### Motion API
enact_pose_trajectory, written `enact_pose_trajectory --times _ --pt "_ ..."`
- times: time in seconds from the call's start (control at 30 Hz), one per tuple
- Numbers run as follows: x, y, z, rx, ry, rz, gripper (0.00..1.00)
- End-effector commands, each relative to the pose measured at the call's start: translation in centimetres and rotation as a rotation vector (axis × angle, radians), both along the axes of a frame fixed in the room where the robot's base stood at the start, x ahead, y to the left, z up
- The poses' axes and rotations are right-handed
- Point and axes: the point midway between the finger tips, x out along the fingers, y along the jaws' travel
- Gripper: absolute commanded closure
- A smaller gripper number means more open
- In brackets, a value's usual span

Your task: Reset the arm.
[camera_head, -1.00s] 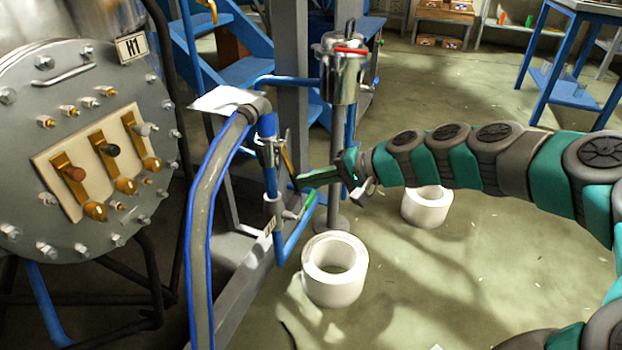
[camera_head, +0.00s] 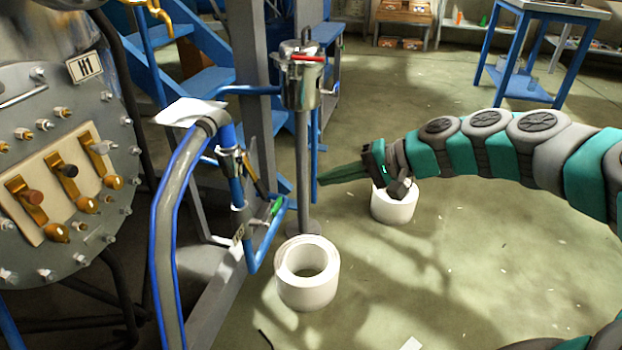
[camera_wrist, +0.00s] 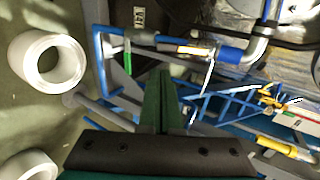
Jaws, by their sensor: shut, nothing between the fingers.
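My gripper (camera_head: 322,181) is shut and empty, with its green fingers together. My gripper also shows in the wrist view (camera_wrist: 163,80), pointing toward the blue piping. The green-handled valve (camera_head: 277,206) on the blue pipe is left of and below the fingertips, apart from them. My arm reaches in from the right.
A steel pot (camera_head: 301,84) stands on a post. White rings (camera_head: 306,292) (camera_head: 396,207) are on the floor. A blue-edged hose (camera_head: 172,235) and the H1 vessel panel (camera_head: 50,262) are at left. A blue table (camera_head: 530,62) stands at the back right. Floor at centre right is clear.

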Motion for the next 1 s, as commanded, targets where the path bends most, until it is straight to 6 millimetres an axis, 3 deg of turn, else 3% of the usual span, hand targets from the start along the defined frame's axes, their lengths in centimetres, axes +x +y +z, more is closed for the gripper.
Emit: enact_pose_trajectory --times 0.13,0.23,0.33,0.47,0.57,0.8,1.0 --pt "-0.8 -0.3 0.6 -0.015 -0.001 0.014 1.00" --pt "-2.9 1.1 1.3 -0.080 -0.001 0.073 1.00" --pt "-6.8 3.1 1.8 -0.202 0.009 0.169 1.00" --pt "-13.0 4.0 1.6 -0.412 0.042 0.293 1.00" --pt "-17.5 3.1 1.0 -0.571 0.086 0.361 1.00" --pt "-26.6 -2.6 0.2 -0.899 0.230 0.417 1.00" --pt "-30.5 -6.1 0.1 -1.025 0.316 0.402 1.00"
